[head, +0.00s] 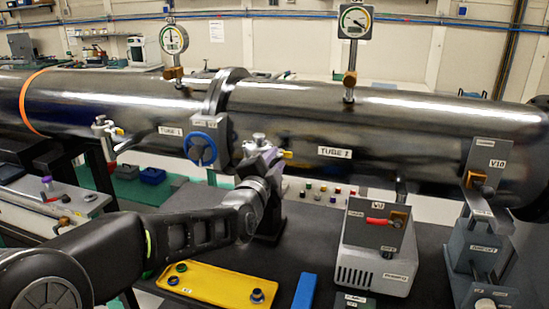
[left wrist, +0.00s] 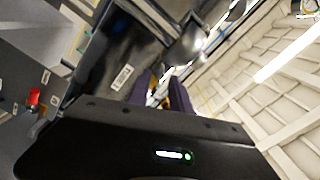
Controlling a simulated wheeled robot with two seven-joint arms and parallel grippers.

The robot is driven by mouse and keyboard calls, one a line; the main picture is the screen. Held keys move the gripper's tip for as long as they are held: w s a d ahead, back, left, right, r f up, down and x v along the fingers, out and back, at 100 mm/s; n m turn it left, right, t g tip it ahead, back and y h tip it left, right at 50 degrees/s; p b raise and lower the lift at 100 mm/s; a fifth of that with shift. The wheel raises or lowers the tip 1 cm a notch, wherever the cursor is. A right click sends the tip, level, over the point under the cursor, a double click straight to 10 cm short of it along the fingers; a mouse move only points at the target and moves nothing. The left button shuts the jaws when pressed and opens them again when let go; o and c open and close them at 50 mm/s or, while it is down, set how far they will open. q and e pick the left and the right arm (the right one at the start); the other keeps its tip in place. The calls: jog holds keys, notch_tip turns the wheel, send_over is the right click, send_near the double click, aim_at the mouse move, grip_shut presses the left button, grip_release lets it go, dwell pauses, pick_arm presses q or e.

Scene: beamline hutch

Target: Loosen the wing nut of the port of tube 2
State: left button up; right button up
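The dark steel tube 2 (head: 420,125) runs across the right of the head view, its label (head: 335,152) facing me. Its port (head: 258,141) is a small silver fitting on the near side, left of the label, with a yellow tip (head: 288,154) beside it. My left gripper (head: 272,157) has its purple fingers right at this port and covers much of it. In the left wrist view the fingers (left wrist: 163,92) stand a little apart, with bright metal between or behind them. I cannot tell whether they grip the wing nut, which I cannot make out. My right gripper is not in view.
A blue handwheel (head: 201,148) sits left of the port, close to the gripper. Gauges (head: 173,40) stand on top of the tubes. Below are a yellow tray (head: 220,286), a blue block (head: 304,291) and a grey pump box (head: 376,262). A similar port (head: 104,130) is on tube 1.

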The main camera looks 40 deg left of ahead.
pick_arm(q)
grip_shut()
dwell(0.3)
dwell(1.2)
